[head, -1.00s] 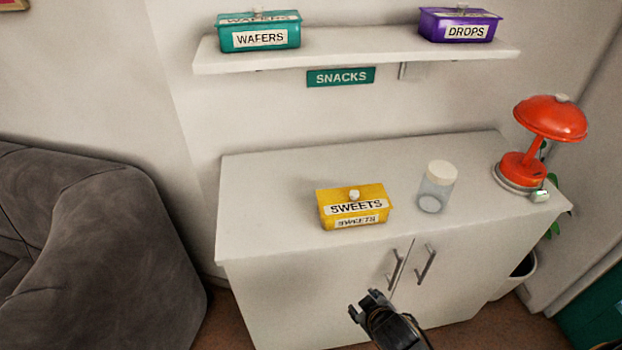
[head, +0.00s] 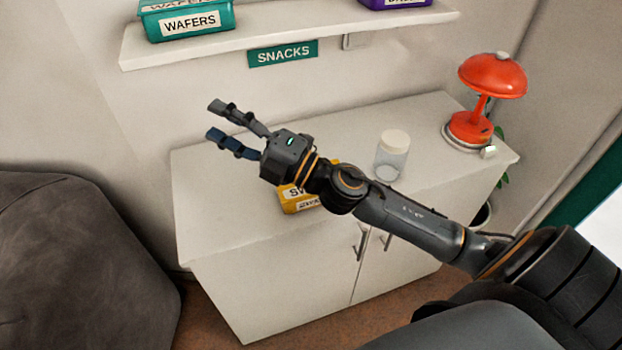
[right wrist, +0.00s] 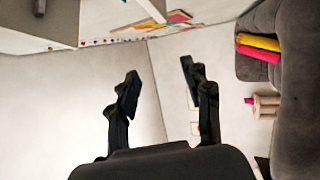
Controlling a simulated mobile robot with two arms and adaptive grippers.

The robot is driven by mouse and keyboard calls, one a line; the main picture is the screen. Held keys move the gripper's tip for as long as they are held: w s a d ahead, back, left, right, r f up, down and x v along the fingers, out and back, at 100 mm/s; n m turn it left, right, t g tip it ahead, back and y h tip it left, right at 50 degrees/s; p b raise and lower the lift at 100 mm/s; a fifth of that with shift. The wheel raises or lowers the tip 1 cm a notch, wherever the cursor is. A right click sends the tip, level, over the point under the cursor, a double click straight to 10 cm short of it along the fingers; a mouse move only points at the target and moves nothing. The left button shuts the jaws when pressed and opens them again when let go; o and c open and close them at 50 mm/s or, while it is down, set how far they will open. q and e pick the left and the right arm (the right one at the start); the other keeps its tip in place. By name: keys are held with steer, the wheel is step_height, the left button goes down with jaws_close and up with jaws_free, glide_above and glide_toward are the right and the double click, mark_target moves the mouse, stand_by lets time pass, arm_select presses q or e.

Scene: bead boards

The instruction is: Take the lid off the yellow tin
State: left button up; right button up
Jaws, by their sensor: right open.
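The yellow tin (head: 296,204) labelled SWEETS stands on the white cabinet top. My right forearm and wrist hide most of it, including its lid and knob. My right gripper (head: 216,121) is open and empty, raised in front of and to the left of the tin, with its fingers pointing left, away from it. In the right wrist view the two fingers of my right gripper (right wrist: 163,95) are spread apart with nothing between them. The tin does not show in the right wrist view. My left gripper is not in view.
On the white cabinet (head: 215,228) a glass jar (head: 390,160) with a white lid stands right of the tin, and a red lamp (head: 487,90) farther right. Above, a wall shelf (head: 290,45) holds a teal WAFERS tin (head: 190,24) and a purple tin (head: 396,3). A grey sofa (head: 80,255) is at left.

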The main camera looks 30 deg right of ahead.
steer(key=s+f+n+g, duration=0.45)
steer(key=n+g, duration=0.75)
steer(key=n, duration=0.4)
steer(key=d+f+n+g+h, duration=0.15)
steer(key=d+h, duration=0.35)
steer(key=d, duration=0.5)
steer(key=d+f+h, duration=0.3)
steer(key=d+h, duration=0.2)
steer(key=d, duration=0.5)
steer(key=shift+g, duration=0.25)
steer(key=x, duration=0.2)
steer(key=p+x, duration=0.1)
steer(key=x, duration=0.2)
steer(key=p+x, duration=0.1)
steer(key=x, duration=0.2)
steer(key=shift+w+d+f, duration=0.1)
steer(key=shift+w+d, duration=0.2)
steer(key=shift+w+a+f+p, duration=0.15)
steer(key=shift+f+p, duration=0.15)
steer(key=shift+p, duration=0.15)
steer(key=x, duration=0.1)
steer(key=p+x, duration=0.1)
steer(key=x, duration=0.1)
steer(key=shift+w+d+f+p, duration=0.1)
steer(key=shift+d+f+p, duration=0.1)
steer(key=shift+f+p, duration=0.2)
steer(key=shift+w+f, duration=0.2)
steer(key=shift+f, duration=0.2)
